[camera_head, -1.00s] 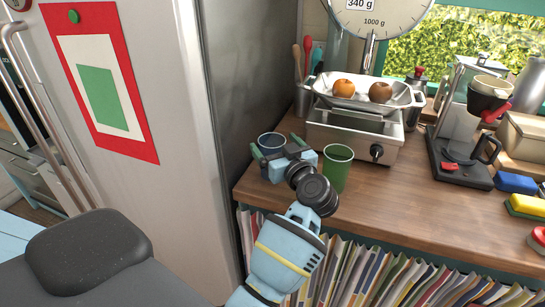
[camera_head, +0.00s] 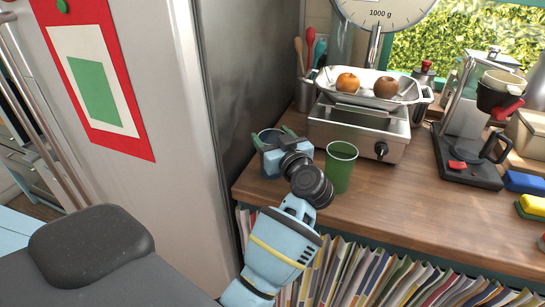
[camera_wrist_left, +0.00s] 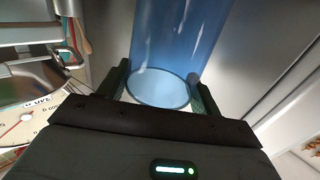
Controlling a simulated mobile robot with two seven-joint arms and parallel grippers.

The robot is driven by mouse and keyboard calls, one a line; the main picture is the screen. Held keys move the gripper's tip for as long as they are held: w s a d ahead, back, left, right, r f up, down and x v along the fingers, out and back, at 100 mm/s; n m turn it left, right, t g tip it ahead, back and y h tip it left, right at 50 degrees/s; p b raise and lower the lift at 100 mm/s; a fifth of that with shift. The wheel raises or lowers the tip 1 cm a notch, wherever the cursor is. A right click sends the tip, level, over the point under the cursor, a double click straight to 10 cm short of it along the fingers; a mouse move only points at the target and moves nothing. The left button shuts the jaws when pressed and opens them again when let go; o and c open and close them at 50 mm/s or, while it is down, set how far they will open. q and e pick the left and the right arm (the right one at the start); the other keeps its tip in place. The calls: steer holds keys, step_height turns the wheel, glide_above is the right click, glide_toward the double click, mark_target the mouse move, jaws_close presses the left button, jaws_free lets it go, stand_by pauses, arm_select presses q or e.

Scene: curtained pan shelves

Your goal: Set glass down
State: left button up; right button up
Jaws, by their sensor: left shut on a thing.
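My left gripper (camera_head: 273,138) is shut on a blue glass (camera_head: 268,141) near the back left of the wooden counter, beside the fridge. The glass is mostly hidden by the gripper in the head view, and I cannot tell whether its base touches the counter. In the left wrist view the clear blue glass (camera_wrist_left: 182,40) stands between the two fingers (camera_wrist_left: 160,92). A green glass (camera_head: 341,168) stands upright on the counter (camera_head: 400,205), just right of my gripper and apart from the blue glass. My right gripper is not in view.
A kitchen scale (camera_head: 358,130) with fruit in its pan stands behind the green glass. A coffee maker (camera_head: 470,155) and sponges (camera_head: 525,182) are to the right. The fridge (camera_head: 180,150) walls off the left. The counter's front middle is clear.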

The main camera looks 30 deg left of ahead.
arm_select(q)
steer(key=shift+c, duration=0.5)
